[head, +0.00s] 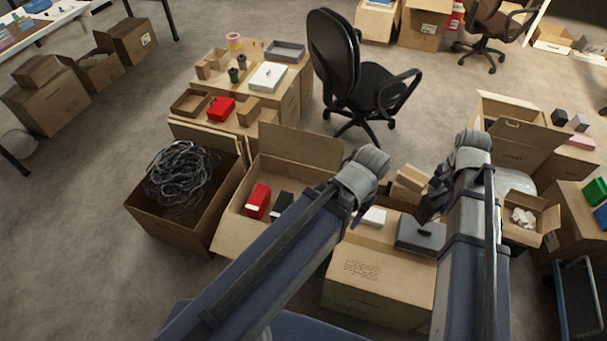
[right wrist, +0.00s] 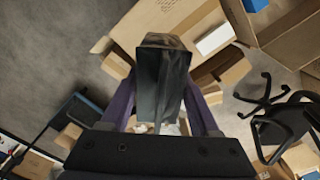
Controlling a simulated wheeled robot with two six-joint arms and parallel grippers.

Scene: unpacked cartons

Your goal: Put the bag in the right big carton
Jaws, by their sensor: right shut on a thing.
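In the right wrist view, a dark grey, shiny bag (right wrist: 163,80) hangs between the fingers of my right gripper (right wrist: 163,105), which is shut on it. In the head view, my right gripper (head: 437,200) is above the low boxes at front right; the bag is hard to tell from the dark fingers there. A big open carton (head: 518,156) with raised flaps stands farther back at right. Another big open carton (head: 232,222), holding a red box (head: 258,201) and a dark box, stands left of centre. My left gripper (head: 362,208) is mostly hidden behind its wrist.
A carton of tangled black cables (head: 181,177) stands at left. A printed carton (head: 372,285) with a white box and a grey box (head: 420,235) on it is below my grippers. A small open carton (head: 540,220) stands at right. A black chair (head: 350,70) stands behind.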

